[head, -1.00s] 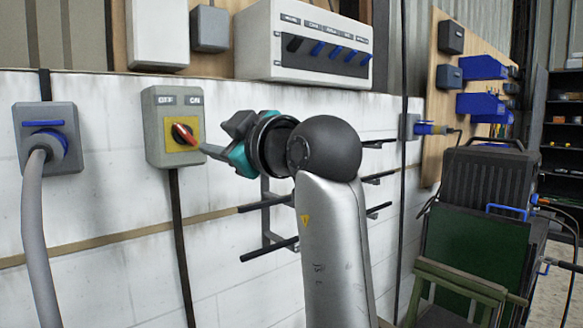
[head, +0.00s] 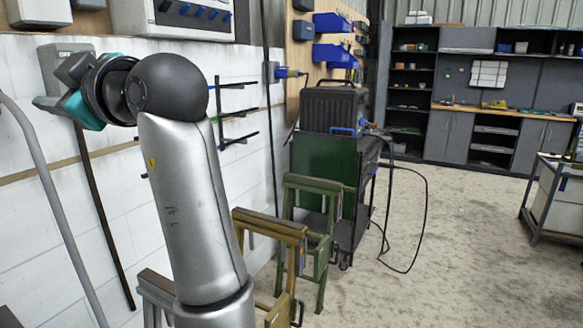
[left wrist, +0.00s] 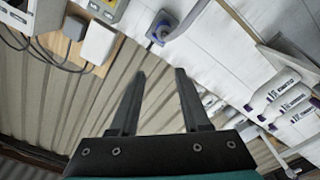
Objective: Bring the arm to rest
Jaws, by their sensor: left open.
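My left gripper (head: 42,103) is at the upper left of the head view, at the end of my raised silver arm. It appears in front of the grey OFF/ON switch box (head: 52,68) on the white wall and hides most of it, including the knob. I cannot tell the gap to the box. In the left wrist view the two dark fingers (left wrist: 158,75) stand apart with nothing between them. My right gripper is not in view.
A wall rack (head: 232,112) with dark prongs is right of my arm. Green and yellow-brown stands (head: 270,228) are close by on the floor. A black machine (head: 333,108) on a cart is beyond, with a cable looping over the floor. Open concrete floor (head: 450,240) lies to the right.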

